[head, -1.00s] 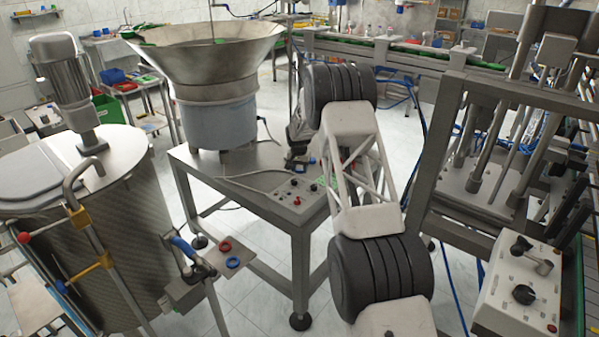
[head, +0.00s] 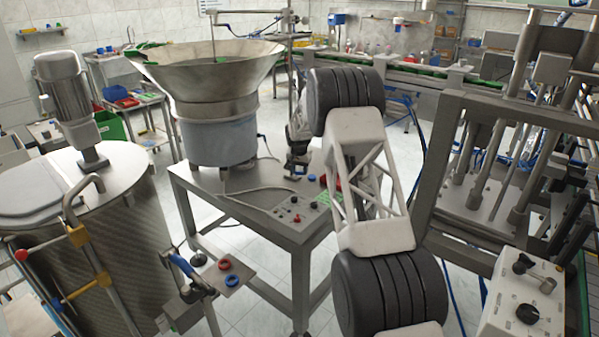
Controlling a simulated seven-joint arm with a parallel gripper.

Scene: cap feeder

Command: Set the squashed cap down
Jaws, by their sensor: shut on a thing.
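My gripper (head: 297,171) is small and dark in the head view, at the far end of my arm. It is low over the steel table, just left of my white lattice arm link. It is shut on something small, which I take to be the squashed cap. The cap's shape and colour are too small to make out between the fingers. I cannot tell whether it touches the tabletop (head: 215,190). A small blue piece (head: 311,178) shows just right of the gripper.
A large metal feeder bowl (head: 205,75) stands on the table behind and left. A control panel with buttons (head: 296,218) is on the table's front. A small shelf holds a red ring (head: 225,264) and a blue ring (head: 231,280). A steel tank (head: 85,240) stands left, a machine frame (head: 450,150) right.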

